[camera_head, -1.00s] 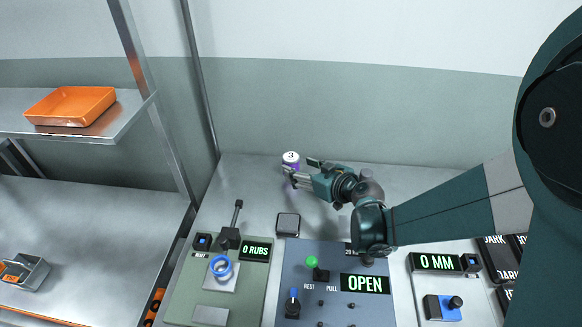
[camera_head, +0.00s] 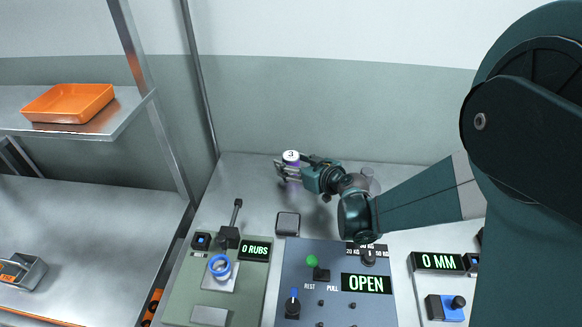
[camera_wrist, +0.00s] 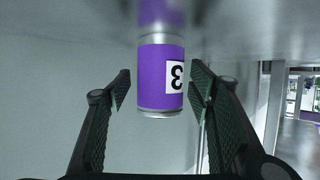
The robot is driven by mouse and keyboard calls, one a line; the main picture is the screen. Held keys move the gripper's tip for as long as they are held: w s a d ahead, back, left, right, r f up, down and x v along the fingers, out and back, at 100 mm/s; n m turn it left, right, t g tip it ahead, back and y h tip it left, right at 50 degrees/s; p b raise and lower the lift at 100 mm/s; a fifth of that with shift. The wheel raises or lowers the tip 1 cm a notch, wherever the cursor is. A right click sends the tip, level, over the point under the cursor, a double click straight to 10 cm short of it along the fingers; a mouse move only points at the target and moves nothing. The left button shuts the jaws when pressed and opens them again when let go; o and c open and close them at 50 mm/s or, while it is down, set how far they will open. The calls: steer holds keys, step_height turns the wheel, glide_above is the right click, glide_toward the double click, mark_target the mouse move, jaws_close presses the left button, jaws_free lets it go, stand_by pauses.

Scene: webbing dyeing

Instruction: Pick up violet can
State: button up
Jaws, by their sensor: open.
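The violet can (camera_head: 291,158) stands at the back of the table near the wall, its pale lid marked 3. In the wrist view the can (camera_wrist: 160,75) appears upside down, with a violet body and a white label reading 3. My gripper (camera_head: 284,169) is at the can. In the wrist view my gripper (camera_wrist: 160,90) has its two fingers apart, one on each side of the can, with a gap visible on both sides. The can's lower part is partly hidden by the fingers in the head view.
In front are a green panel (camera_head: 190,290) with a lever, a blue-grey panel (camera_head: 333,300) reading OPEN, and a small dark square block (camera_head: 288,223). An orange tray (camera_head: 68,104) sits on a shelf at left. The table around the can is clear.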

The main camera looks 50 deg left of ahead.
steer(key=shift+a+f, duration=0.15)
steer(key=shift+a, duration=0.15)
stand_by(0.4)
steer(key=c, duration=1.2)
steer(key=shift+r+p, duration=1.15)
steer(key=shift+r, duration=3.9)
